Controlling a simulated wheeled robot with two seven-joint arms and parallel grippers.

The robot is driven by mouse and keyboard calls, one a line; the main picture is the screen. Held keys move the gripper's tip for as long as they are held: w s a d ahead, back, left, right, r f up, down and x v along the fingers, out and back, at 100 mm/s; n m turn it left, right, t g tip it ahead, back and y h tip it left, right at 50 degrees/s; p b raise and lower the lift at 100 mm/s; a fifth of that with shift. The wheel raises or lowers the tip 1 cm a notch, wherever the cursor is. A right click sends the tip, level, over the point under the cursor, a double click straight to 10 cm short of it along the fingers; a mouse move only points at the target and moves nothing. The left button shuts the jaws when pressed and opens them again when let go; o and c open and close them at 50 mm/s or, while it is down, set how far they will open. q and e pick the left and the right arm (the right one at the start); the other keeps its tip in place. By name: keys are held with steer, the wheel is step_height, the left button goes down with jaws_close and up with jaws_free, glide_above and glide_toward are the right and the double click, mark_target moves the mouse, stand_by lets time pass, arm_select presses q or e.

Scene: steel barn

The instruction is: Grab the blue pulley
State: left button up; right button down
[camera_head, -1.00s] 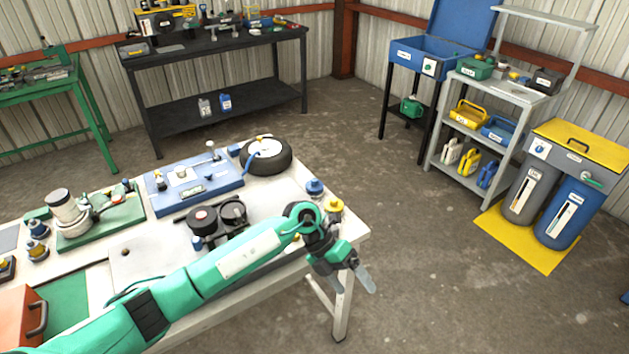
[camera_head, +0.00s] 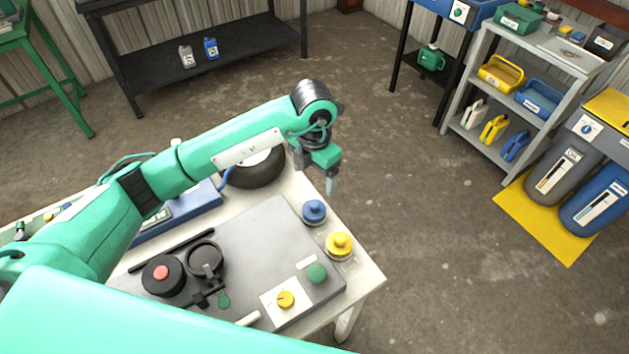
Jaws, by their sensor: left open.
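The blue pulley (camera_head: 314,211) is a small round blue piece with a raised hub, standing near the right edge of the white workbench (camera_head: 362,284). My left gripper (camera_head: 331,186) hangs just beyond it in the picture, fingers pointing down. It is empty and apart from the pulley. The fingers look nearly edge-on, so their gap is hard to see. My right gripper is not in view.
A yellow pulley (camera_head: 339,244) stands close in front of the blue one. A grey plate (camera_head: 262,232) with black round parts lies to the left. A black tyre (camera_head: 258,172) is behind my left forearm.

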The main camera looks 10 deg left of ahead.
mark_target(314, 204)
arm_select(q)
step_height(314, 204, down, 4)
steer(key=shift+r+p, duration=0.1)
steer(key=shift+p, duration=0.6)
step_height(314, 204, down, 3)
steer(key=shift+p, duration=0.35)
steer(key=shift+w+f+p, duration=0.1)
steer(key=shift+f+p, duration=0.25)
steer(key=shift+f, duration=0.55)
steer(key=shift+f+p, duration=0.35)
steer(key=shift+f, duration=0.05)
step_height(314, 204, down, 3)
steer(key=shift+f+p, duration=0.2)
steer(key=shift+p, duration=0.55)
steer(key=shift+f, duration=0.35)
steer(key=c, duration=1.2)
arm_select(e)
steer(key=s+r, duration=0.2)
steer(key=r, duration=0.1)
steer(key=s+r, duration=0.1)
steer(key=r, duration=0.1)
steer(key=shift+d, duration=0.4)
